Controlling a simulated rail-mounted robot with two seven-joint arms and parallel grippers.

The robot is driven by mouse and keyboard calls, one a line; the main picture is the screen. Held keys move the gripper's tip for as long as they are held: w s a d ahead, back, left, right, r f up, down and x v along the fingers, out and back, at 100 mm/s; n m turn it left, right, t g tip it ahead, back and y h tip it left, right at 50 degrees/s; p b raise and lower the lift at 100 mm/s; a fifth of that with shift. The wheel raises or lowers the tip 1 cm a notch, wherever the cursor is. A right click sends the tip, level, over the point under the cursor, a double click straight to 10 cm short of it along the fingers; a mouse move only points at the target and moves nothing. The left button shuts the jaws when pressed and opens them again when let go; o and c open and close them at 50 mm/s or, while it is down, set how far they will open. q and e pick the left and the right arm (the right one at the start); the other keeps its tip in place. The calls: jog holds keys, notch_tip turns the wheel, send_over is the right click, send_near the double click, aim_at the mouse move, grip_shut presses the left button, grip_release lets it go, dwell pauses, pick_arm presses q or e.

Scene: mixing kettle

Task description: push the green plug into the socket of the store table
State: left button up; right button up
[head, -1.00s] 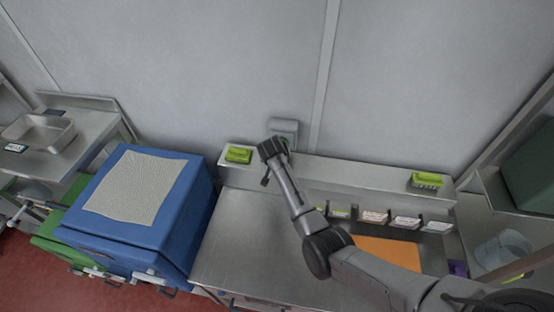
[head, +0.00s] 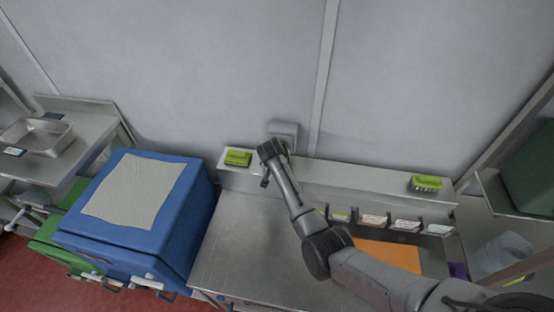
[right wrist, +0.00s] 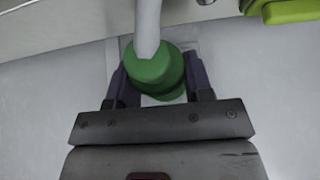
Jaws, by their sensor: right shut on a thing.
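The green plug (right wrist: 153,73) shows in the right wrist view, with a thick pale cable (right wrist: 148,22) running up from it. My right gripper (right wrist: 157,84) is shut on the plug, one finger on each side. In the head view my right gripper (head: 272,150) is at the wall, just in front of the grey socket box (head: 284,128) above the table's back ledge. The gripper hides the plug and the lower part of the socket there. I cannot tell how deep the plug sits in the socket. My left gripper is in neither view.
The steel table (head: 232,235) has a raised back ledge (head: 340,177) with green-yellow sponges (head: 238,158) near both ends. A blue cloth-topped box (head: 150,225) stands left.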

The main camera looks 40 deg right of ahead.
jog(key=o, duration=1)
jog(key=o, duration=0.5)
jog(key=shift+c, duration=0.2)
jog(key=shift+a+r+p, duration=0.1)
jog(key=shift+r+p, duration=0.3)
jog(key=shift+p, duration=0.1)
jog(key=shift+p+v, duration=1.85)
jog(key=shift+p, duration=0.55)
jog(key=shift+p+v, duration=1.3)
jog(key=shift+s+f, duration=0.1)
jog(key=shift+f, duration=0.05)
jog(key=shift+n, duration=0.3)
